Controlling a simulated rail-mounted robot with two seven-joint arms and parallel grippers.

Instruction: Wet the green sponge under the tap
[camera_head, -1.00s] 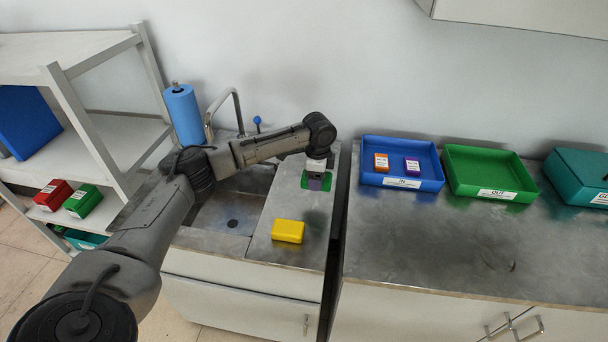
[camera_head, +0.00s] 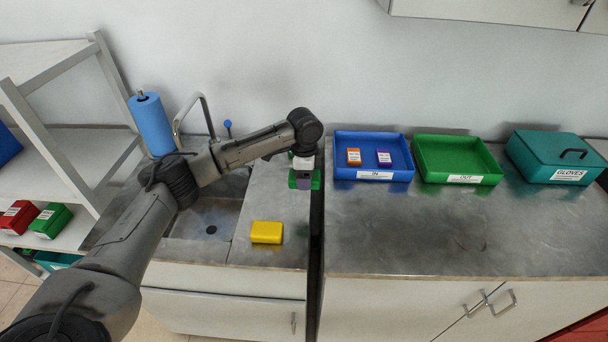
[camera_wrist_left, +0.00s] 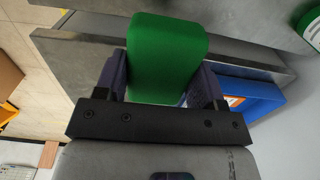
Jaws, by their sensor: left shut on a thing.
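The green sponge (camera_head: 315,180) is at the right end of the sink counter in the head view. My left gripper (camera_head: 304,182) is shut on it, with the arm reaching across the sink. In the left wrist view the sponge (camera_wrist_left: 166,58) sits between the two purple fingers of the gripper (camera_wrist_left: 163,82). The tap (camera_head: 188,112) is a bent grey pipe behind the sink basin (camera_head: 208,215), left of the gripper. A blue-knobbed lever (camera_head: 228,125) stands beside it. My right gripper is not in view.
A yellow sponge (camera_head: 266,232) lies on the counter in front of the gripper. A blue paper roll (camera_head: 152,124) stands left of the tap. A blue tray (camera_head: 345,178), a green tray (camera_head: 430,172) and a teal glove box (camera_head: 530,165) are on the right counter, whose front is clear.

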